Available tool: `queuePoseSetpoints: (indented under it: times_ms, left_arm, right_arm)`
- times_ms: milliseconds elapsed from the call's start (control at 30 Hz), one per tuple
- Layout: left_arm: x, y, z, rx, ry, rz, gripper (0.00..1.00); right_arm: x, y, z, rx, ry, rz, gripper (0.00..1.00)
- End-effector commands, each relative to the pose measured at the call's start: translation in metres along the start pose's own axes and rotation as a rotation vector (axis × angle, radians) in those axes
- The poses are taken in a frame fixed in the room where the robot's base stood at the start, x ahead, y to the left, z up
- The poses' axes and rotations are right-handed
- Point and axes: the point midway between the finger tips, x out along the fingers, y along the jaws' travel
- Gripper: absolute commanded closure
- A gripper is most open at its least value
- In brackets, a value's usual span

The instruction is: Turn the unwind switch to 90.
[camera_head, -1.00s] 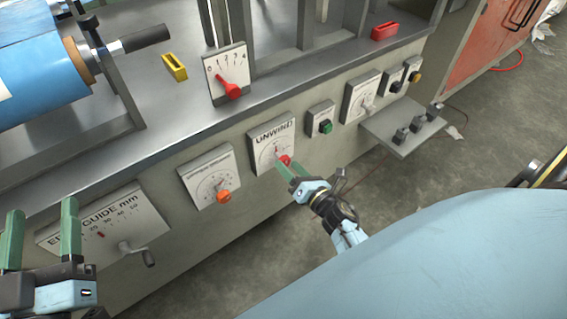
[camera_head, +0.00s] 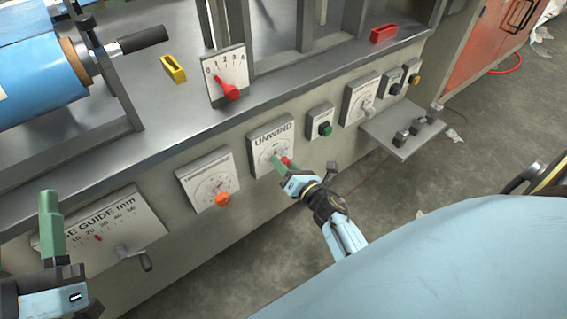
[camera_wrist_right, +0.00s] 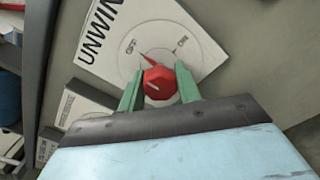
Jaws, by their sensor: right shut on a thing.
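The UNWIND panel (camera_head: 268,136) is a white plate with a round dial on the machine's front. Its red knob (camera_wrist_right: 160,84) sits between the two green fingers of my right gripper (camera_wrist_right: 160,90), which are shut on its sides. In the head view the fingers hide part of the dial. My left gripper (camera_head: 22,228) is at the lower left, apart from the machine's controls. One finger shows; the other is outside the picture.
A dial panel with an orange knob (camera_head: 222,200) is left of UNWIND, and a green button box (camera_head: 321,122) is right. The edge guide panel (camera_head: 112,222) has a crank. A small shelf (camera_head: 395,138) juts out at right.

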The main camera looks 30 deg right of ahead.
Motion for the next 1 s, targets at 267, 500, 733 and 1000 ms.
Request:
queuePoseSetpoints:
  times_ms: [267, 500, 733, 1000]
  left_arm:
    - [0.001, 0.0, 0.002, 0.0, -0.013, 0.0, 0.45]
    - [-0.001, -0.004, 0.017, 0.007, -0.104, -0.009, 0.45]
    - [-0.005, -0.008, 0.036, 0.012, -0.235, -0.018, 0.45]
    - [-0.016, -0.013, 0.064, 0.019, -0.42, -0.032, 0.45]
  right_arm:
    - [0.0, 0.001, 0.0, 0.026, 0.001, 0.002, 0.89]
    - [0.0, 0.001, 0.001, 0.146, 0.001, 0.002, 0.89]
    - [0.0, 0.001, 0.001, 0.345, 0.002, 0.002, 0.89]
    - [0.0, 0.001, 0.001, 0.603, 0.003, 0.001, 0.89]
